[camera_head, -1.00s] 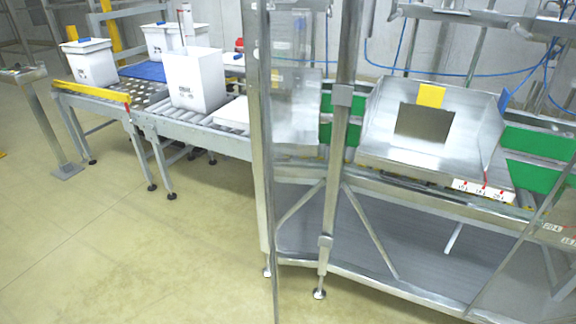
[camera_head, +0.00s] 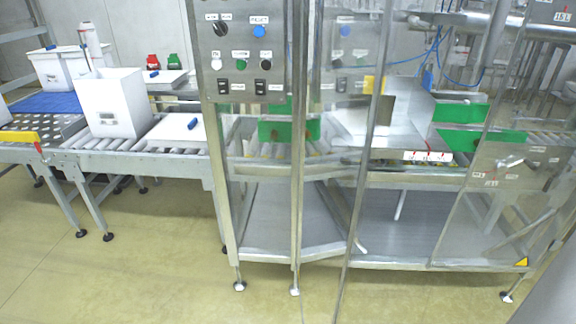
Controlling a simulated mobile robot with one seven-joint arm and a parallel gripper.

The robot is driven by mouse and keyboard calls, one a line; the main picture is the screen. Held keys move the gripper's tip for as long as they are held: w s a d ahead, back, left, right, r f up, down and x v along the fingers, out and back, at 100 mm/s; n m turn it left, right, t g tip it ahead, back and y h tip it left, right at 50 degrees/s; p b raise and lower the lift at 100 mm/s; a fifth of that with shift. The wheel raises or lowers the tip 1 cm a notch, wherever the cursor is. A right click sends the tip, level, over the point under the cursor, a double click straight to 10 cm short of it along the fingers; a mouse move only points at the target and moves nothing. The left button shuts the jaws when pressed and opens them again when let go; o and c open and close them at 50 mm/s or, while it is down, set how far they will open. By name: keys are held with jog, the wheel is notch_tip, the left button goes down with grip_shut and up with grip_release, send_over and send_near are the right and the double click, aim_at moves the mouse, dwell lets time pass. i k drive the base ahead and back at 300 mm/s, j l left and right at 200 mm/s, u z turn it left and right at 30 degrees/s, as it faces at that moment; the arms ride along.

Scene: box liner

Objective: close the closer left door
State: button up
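The closer left door (camera_head: 338,195) is a clear pane with a thin metal frame. It seems to stand open, swung out towards me from the post beside the control panel. Its slanting free edge (camera_head: 362,200) runs down past the bottom of the picture. The pane carries what looks like a reflection of the panel. My gripper is not in view. A smooth grey shape at the lower right corner may be part of my arm; I cannot tell.
A control panel (camera_head: 240,55) with knobs and buttons is left of the door. A roller conveyor (camera_head: 75,150) with a white box (camera_head: 112,102) is at the left. A metal chute (camera_head: 375,125) is behind the glass. Another clear panel (camera_head: 490,190) is at the right. The floor (camera_head: 140,265) in front is clear at the left.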

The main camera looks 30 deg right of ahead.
aim_at(329, 206)
jog(key=j+z, duration=0.55)
jog(key=z, duration=0.7)
jog(key=k+j, duration=0.1)
jog(key=j, duration=0.25)
jog(key=k+j, duration=0.1)
jog(key=j, duration=0.2)
jog(key=k+j+z, duration=0.1)
jog(key=j, duration=0.25)
